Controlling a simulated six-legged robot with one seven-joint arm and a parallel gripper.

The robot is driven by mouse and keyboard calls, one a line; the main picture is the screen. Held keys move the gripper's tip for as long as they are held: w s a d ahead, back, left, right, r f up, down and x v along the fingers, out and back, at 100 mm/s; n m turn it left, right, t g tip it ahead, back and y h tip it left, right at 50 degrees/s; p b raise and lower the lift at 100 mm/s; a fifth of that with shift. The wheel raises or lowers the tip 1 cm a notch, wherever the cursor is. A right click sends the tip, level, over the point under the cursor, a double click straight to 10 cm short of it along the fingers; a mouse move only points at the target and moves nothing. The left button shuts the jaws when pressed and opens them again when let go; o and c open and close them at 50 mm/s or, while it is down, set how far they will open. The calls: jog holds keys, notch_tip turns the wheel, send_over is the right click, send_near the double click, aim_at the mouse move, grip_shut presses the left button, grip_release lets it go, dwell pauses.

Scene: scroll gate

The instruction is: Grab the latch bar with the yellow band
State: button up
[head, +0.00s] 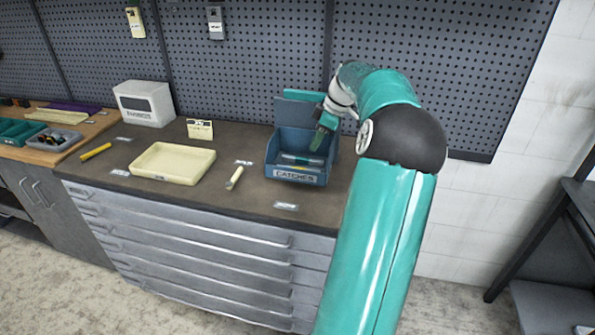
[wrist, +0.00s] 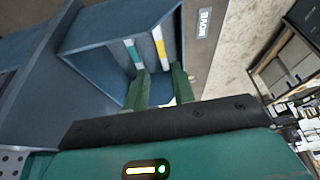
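The latch bar with the yellow band (wrist: 160,46) lies in an open blue bin labelled CATCHES (head: 297,178). In the head view the bar (head: 293,167) shows only as a thin strip near the bin's front. A similar bar with a teal band (wrist: 133,54) lies beside it. My gripper (head: 318,145) reaches into the bin's right side from above. In the wrist view my gripper (wrist: 160,70) has its two green fingers apart with nothing between them. The yellow-band bar lies beyond the gap, and the teal-band bar is ahead of the left finger.
The bin's walls stand close around the bars. On the bench are a cream tray (head: 173,163), a pale cylinder (head: 234,178), a yellow rod (head: 96,152) and a white box (head: 145,103). A pegboard (head: 250,60) rises behind.

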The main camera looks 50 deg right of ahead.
jog(key=x, duration=0.5)
jog(key=shift+a+f, duration=0.1)
jog(key=shift+f, duration=0.3)
jog(key=x, duration=0.5)
jog(key=shift+w+r, duration=0.15)
jog(key=shift+w, duration=0.1)
grip_shut()
